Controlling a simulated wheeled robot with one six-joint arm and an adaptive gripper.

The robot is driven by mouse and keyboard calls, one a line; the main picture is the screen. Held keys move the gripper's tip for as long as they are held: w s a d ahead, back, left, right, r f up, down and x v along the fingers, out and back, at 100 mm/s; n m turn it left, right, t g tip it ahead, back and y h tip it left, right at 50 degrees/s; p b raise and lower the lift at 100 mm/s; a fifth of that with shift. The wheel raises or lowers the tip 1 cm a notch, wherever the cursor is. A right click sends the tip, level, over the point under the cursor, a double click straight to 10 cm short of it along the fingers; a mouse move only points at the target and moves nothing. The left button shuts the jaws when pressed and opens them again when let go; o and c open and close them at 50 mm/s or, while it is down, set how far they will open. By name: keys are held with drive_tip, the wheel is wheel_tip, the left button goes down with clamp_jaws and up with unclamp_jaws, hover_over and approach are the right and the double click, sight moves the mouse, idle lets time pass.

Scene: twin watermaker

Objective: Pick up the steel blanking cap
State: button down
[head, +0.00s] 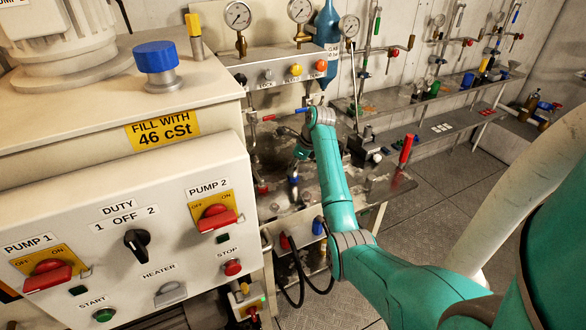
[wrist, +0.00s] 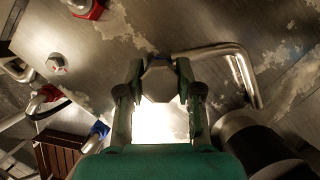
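The steel blanking cap (wrist: 159,82) appears in the wrist view as a pale, many-sided metal piece between the fingertips of my gripper (wrist: 160,75). The two fingers stand apart, one on each side of it, and it nearly fills the gap. I cannot tell whether the pads touch it or whether it is clear of the metal surface behind. In the head view my arm reaches down over the steel bench, and only a small part of my gripper (head: 301,152) shows beside the wrist. I cannot make out the cap in the head view.
In the wrist view a bent steel pipe (wrist: 238,62) lies right of the fingers, with a dark cylinder (wrist: 250,143) below it. Red fittings (wrist: 92,10) and a blue one (wrist: 99,130) are to the left. A red upright handle (head: 406,149) stands near the bench's right end.

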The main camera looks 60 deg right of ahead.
wheel_tip(320, 180, up, 10)
drive_tip(key=shift+r, duration=0.1)
idle(0.6)
